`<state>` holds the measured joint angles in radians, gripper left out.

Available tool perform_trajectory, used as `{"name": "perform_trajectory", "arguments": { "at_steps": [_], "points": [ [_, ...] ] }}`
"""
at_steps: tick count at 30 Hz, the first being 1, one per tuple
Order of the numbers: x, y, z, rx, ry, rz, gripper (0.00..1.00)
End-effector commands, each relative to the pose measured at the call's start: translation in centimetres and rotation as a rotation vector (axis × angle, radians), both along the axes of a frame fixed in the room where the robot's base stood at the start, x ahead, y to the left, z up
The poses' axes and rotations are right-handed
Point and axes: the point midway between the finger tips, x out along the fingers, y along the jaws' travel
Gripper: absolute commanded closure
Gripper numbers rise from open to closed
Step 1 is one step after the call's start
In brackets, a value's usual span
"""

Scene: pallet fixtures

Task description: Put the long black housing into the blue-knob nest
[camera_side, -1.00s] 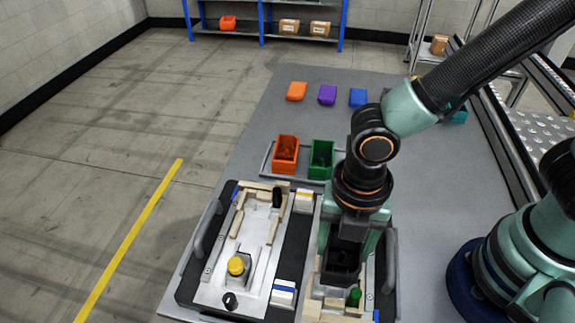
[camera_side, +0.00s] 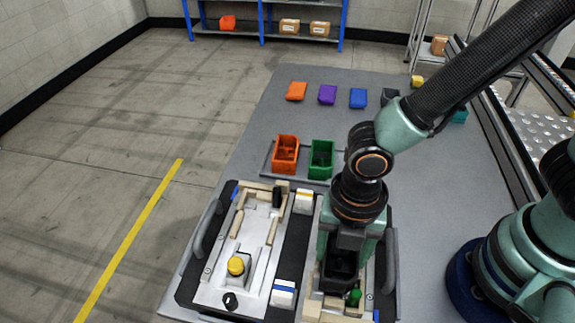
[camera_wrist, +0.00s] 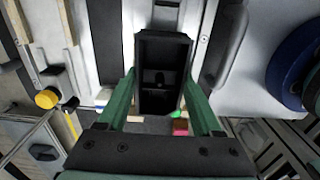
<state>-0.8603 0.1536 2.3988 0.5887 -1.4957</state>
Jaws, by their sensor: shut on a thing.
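My gripper (camera_side: 345,248) is shut on a long black open-topped housing (camera_side: 341,266), with a green finger on each side of it. In the wrist view the housing (camera_wrist: 163,75) lies lengthwise between the fingers (camera_wrist: 162,92). It is over or in the right nest (camera_side: 313,308), which has a green knob (camera_side: 354,297). The fingers and housing hide most of that nest, so I cannot tell whether the housing touches its floor. The left nest (camera_side: 219,284) has a yellow knob (camera_side: 236,266) and is empty. I see no blue knob.
Grey handles (camera_side: 208,230) flank the pallet. An orange bin (camera_side: 285,152) and a green bin (camera_side: 321,158) stand behind it. Orange, purple and blue blocks (camera_side: 327,95) lie farther back. The grey table (camera_side: 440,190) is clear to the right.

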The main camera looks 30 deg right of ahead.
Motion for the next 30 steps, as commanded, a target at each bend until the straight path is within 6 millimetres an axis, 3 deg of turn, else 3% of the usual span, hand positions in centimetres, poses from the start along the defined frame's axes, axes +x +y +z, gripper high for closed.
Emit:
{"name": "perform_trajectory", "arguments": {
  "at_steps": [27, 28, 30],
  "points": [
    [0.0, 0.0, -1.8, 0.0, 0.0, 0.0, 0.96],
    [0.0, 0.0, -1.8, 0.0, 0.0, 0.0, 0.22],
    [0.0, 0.0, -1.8, 0.001, -0.001, 0.0, 0.0]
  ]
}}
